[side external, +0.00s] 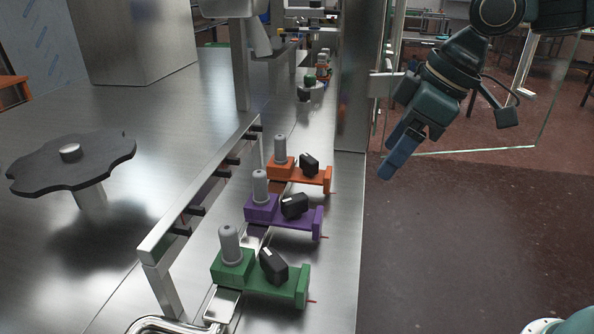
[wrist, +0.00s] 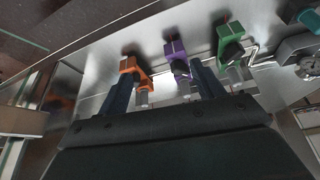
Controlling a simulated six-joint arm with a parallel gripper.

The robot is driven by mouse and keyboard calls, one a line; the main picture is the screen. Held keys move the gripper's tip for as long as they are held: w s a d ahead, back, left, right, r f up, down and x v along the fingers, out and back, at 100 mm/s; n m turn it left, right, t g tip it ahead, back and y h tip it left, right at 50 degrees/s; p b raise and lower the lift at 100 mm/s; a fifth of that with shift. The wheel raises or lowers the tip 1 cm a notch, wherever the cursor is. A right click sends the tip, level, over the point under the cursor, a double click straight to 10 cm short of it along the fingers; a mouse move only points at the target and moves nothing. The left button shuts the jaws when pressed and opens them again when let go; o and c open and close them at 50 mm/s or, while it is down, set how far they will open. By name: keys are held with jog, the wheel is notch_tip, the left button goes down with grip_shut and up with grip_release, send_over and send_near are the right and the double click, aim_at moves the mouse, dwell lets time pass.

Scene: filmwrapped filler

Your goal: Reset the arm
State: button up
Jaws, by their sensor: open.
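My gripper (side external: 402,150) hangs at the upper right in the side external view, to the right of the metal table's edge and over the reddish floor. It points down and to the left. In the wrist view my gripper (wrist: 162,88) shows two dark fingers spread apart with nothing held between them. An orange carrier (side external: 315,180), a purple carrier (side external: 303,223) and a green carrier (side external: 285,285) stand in a row on the table, apart from my gripper. Each bears a grey capped cylinder and a black block. They also show beyond the fingers in the wrist view.
A metal guide rail (side external: 200,190) runs along the left of the carriers. A dark scalloped wheel (side external: 35,172) stands on a post at the left. A metal post (side external: 352,75) and a glass panel (side external: 480,135) stand near my arm. The floor below my gripper is clear.

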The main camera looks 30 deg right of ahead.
jog(key=s+d+f+m+t+h, duration=0.1)
jog(key=s+d+f+m, duration=0.3)
jog(key=s+d, duration=0.9)
jog(key=s+m+h, duration=0.1)
jog(key=s+m, duration=0.1)
jog(key=m, duration=0.1)
jog(key=shift+s+d+t+h, duration=0.15)
jog(key=shift+t+h, duration=0.25)
jog(key=shift+f, duration=0.1)
dwell(0.5)
